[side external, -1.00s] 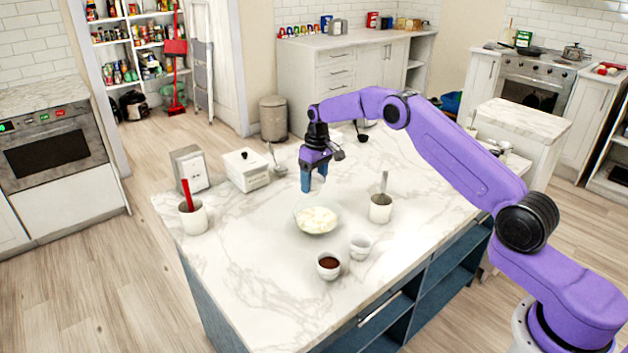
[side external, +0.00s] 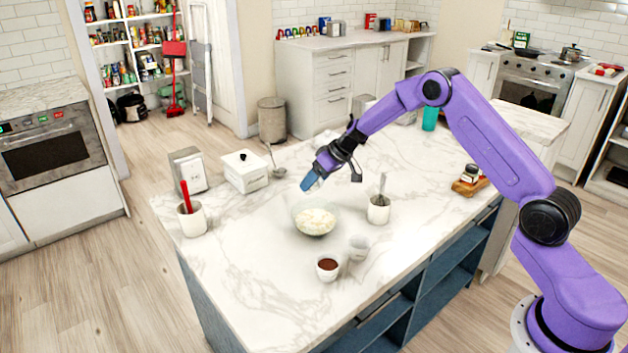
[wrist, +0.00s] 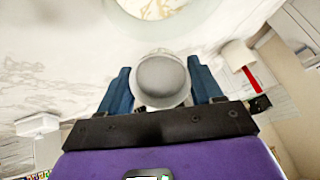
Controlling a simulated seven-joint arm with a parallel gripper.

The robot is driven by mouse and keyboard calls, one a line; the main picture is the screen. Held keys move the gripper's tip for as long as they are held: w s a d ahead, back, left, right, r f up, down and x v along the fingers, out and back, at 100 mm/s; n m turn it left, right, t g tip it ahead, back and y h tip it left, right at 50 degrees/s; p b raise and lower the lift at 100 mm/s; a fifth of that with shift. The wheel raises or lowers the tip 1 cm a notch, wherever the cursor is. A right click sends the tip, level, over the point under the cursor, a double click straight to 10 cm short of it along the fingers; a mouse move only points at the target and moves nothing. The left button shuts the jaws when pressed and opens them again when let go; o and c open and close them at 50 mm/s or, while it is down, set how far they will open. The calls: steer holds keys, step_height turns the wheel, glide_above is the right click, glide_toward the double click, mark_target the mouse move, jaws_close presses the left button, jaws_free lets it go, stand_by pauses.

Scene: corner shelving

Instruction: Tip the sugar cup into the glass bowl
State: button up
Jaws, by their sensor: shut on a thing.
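My gripper (side external: 312,182) is tilted above the back edge of the glass bowl (side external: 297,213), its blue fingers pointing down and left. In the wrist view, the gripper (wrist: 163,90) is shut on a small pale cup (wrist: 162,80), whose round grey-white face shows between the fingers. In the side view the cup is mostly hidden by the fingers, so how much sugar is in it cannot be told. The bowl stands upright on the counter with white, lumpy contents. Part of it also shows at the top of the wrist view (wrist: 190,22).
A cup with brown contents (side external: 328,270) and a small white cup (side external: 359,247) stand in front of the bowl. A utensil cup (side external: 378,212) stands to its right, one with a red handle (side external: 193,220) to its left. A white box (side external: 246,174) stands behind left.

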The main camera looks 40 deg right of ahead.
steer(key=shift+s+d+f+t+y, duration=0.1)
steer(key=shift+s+f+t+y, duration=0.1)
steer(key=shift+t+y, duration=0.4)
steer(key=shift+s+d+f+t+y, duration=0.1)
steer(key=shift+s+f+t+y, duration=0.1)
steer(key=shift+t+y, duration=0.35)
steer(key=shift+s+f+t+y, duration=0.15)
steer(key=shift+t+y, duration=0.1)
steer(key=shift+t, duration=0.6)
steer(key=t, duration=0.1)
steer(key=f+t+y, duration=0.1)
steer(key=d+t+y, duration=0.1)
steer(key=shift+s+f+t, duration=0.3)
steer(key=shift+s+f, duration=0.05)
steer(key=shift+s+t+y, duration=0.15)
steer(key=shift+t+y, duration=0.35)
steer(key=shift+s+r+t+y, duration=0.15)
steer(key=shift+t+y, duration=0.25)
steer(key=shift+t, duration=0.2)
